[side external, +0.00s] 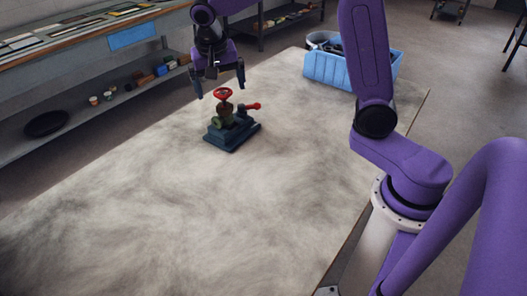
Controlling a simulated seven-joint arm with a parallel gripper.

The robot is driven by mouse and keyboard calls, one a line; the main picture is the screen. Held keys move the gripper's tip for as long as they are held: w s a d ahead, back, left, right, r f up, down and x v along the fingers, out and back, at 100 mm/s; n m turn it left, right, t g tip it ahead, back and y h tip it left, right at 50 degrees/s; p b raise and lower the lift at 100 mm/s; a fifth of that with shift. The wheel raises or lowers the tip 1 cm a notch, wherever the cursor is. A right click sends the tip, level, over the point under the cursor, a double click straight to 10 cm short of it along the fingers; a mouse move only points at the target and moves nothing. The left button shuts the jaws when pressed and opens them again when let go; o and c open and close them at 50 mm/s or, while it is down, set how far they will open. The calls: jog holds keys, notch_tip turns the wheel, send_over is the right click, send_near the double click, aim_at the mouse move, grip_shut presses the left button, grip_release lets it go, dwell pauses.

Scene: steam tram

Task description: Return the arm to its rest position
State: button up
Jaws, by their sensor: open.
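My gripper (219,86) is open and points down near the far left part of the table. Its two dark fingertips stand apart on either side of a red handwheel (223,94). The wheel tops a green valve body (225,116) on a dark blue base (229,135), which stands upright on the table. A red lever handle (250,106) sticks out to the right of the valve. I cannot tell whether the fingers touch the wheel; no grip shows. My purple arm spans the right side of the view.
The table (170,215) has a mottled pale top, clear in the front and middle. A light blue crate (330,71) with dark items in it stands at the back right. A shelf unit (85,125) with small goods runs along the left, beyond the table edge.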

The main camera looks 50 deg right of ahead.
jog(key=s+f+n+g+y, duration=0.25)
jog(key=s+n, duration=1.75)
jog(key=s, duration=1.2)
jog(key=w+a+r+n, duration=0.1)
jog(key=w+a+r, duration=0.15)
jog(key=w, duration=0.45)
jog(key=w+a+r+n, duration=0.1)
jog(key=w+r, duration=0.2)
jog(key=w, duration=0.5)
jog(key=w+a+r, duration=0.2)
jog(key=w+r, duration=0.1)
jog(key=w, duration=0.4)
jog(key=w+d+r+n, duration=0.2)
jog(key=w+d, duration=0.5)
jog(key=w, duration=0.2)
jog(key=w+d+r+n, duration=0.1)
jog(key=w+d+r, duration=0.1)
jog(key=w+d, duration=0.6)
jog(key=shift+t, duration=0.25)
jog(key=f, duration=0.3)
jog(key=a+f, duration=0.1)
jog(key=f, duration=0.2)
jog(key=w+f, duration=0.1)
jog(key=f, duration=0.3)
jog(key=shift+a+f, duration=0.1)
jog(key=shift+a, duration=0.05)
